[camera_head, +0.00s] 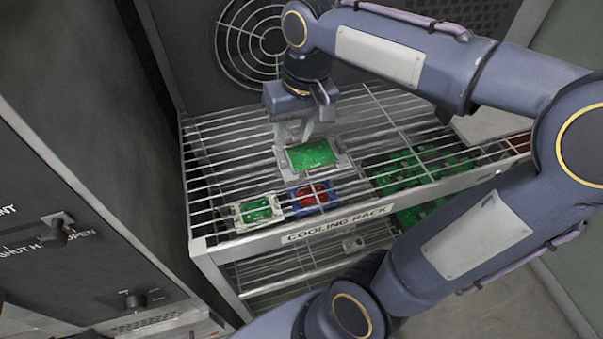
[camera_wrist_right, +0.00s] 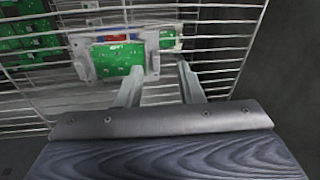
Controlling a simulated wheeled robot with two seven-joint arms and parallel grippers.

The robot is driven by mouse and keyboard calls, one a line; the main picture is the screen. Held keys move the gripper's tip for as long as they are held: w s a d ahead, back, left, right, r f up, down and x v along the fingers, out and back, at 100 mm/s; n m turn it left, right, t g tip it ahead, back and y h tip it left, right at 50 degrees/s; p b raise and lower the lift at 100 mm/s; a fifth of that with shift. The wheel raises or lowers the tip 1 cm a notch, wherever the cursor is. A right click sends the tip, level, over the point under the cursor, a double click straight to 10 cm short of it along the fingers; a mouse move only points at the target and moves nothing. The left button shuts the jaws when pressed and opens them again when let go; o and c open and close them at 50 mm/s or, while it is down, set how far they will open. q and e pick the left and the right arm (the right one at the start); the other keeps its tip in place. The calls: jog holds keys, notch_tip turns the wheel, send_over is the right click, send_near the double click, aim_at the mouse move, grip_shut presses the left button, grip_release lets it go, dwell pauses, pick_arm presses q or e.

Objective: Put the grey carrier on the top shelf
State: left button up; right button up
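The grey carrier (camera_head: 341,161) holds a green board and sits on the wire top shelf of the cooling rack (camera_head: 225,246), behind the smaller carriers. It also shows in the right wrist view (camera_wrist_right: 82,62). My right gripper (camera_head: 297,136) is at the carrier's back side, fingers pointing down. In the right wrist view its two fingers (camera_wrist_right: 160,70) are apart, near one end of the carrier; I see nothing clamped between them. Whether a finger touches the carrier is unclear. My left gripper is not in view.
A white carrier with a green board (camera_head: 257,209) and a blue carrier with a red board (camera_head: 313,196) stand near the rack's front edge. Green boards (camera_head: 410,170) show to the right. A small pale item (camera_head: 353,244) is on a lower level. A fan grille (camera_head: 250,45) is behind.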

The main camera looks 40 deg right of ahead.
jog(key=s+a+f+t+y, duration=0.1)
jog(key=s+a+f+t, duration=0.1)
jog(key=s, duration=0.3)
jog(key=s+a+f+n+t+y, duration=0.1)
jog(key=s+a+f+t, duration=0.1)
jog(key=s+f, duration=0.3)
jog(key=shift+s+a, duration=0.25)
jog(key=shift+s, duration=0.45)
